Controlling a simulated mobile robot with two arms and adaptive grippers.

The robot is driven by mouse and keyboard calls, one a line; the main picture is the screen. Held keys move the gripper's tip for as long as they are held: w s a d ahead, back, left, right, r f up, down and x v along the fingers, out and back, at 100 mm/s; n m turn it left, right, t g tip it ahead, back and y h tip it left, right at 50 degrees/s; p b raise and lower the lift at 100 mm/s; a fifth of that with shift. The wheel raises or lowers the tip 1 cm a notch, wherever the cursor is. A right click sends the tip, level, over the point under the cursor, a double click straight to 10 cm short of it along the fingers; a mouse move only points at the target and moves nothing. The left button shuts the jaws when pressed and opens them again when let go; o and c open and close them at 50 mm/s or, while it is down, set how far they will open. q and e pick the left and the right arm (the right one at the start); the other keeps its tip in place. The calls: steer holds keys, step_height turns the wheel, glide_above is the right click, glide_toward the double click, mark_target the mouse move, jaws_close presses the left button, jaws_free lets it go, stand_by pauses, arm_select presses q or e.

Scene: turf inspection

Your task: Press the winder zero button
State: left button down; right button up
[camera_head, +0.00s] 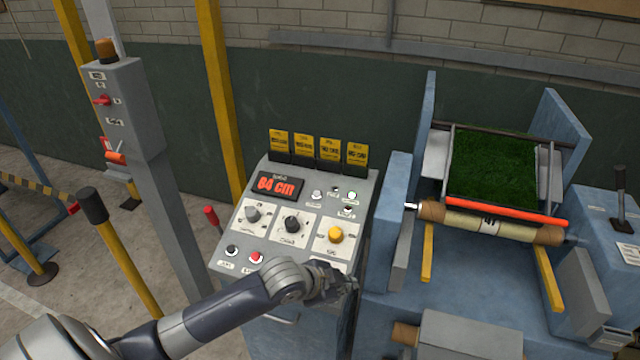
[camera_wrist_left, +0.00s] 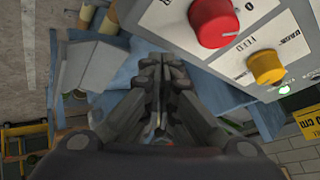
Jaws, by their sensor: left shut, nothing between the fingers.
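The grey control console (camera_head: 222,262) stands at the middle of the head view. Its red display (camera_head: 276,185) reads 84 cm. It bears a grey knob (camera_head: 253,214), a black knob (camera_head: 292,224), a yellow knob (camera_head: 335,234), a black button (camera_head: 232,250), a red button (camera_head: 256,257) and small white buttons (camera_head: 351,195). The labels are too small to tell which is winder zero. My left gripper (camera_head: 345,284) is at the console's lower right corner, shut and empty. In the left wrist view its closed fingers (camera_wrist_left: 162,75) are beside a large red knob (camera_wrist_left: 213,22) and the yellow knob (camera_wrist_left: 266,66).
A blue winding machine (camera_head: 400,170) with a turf roll stands right of the console. A grey post box (camera_head: 125,105) and yellow posts (camera_head: 125,255) stand left. Yellow tags (camera_head: 318,149) line the console's top edge. My left arm crosses the console's lower front.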

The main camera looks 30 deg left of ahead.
mark_target(317, 193)
arm_select(q)
steer(key=w+a+r, duration=0.2)
steer(key=w, duration=0.1)
steer(key=w+a+r+m+t, duration=0.1)
steer(key=w+a+r, duration=0.2)
steer(key=w+a+r+t, duration=0.1)
steer(key=w+a+r, duration=0.1)
steer(key=w+a, duration=0.1)
steer(key=shift+w+a+r+m, duration=0.25)
steer(key=shift+w+r+m, duration=0.05)
steer(key=shift+w+m, duration=0.15)
steer(key=w+a+r+t, duration=0.1)
steer(key=w+a+r, duration=0.1)
steer(key=a+r, duration=0.2)
steer(key=w+a+r+t+y, duration=0.1)
steer(key=w+a+r, duration=0.2)
steer(key=a+r, duration=0.2)
steer(key=shift+w+a+r+t, duration=0.3)
steer(key=shift+w+a+t, duration=0.1)
steer(key=shift+a, duration=0.15)
arm_select(e)
steer(key=shift+s+d, duration=0.1)
steer(key=shift+d, duration=0.1)
arm_select(q)
steer(key=shift+f, duration=0.1)
arm_select(e)
steer(key=shift+a+f, duration=0.1)
steer(key=shift+a, duration=0.1)
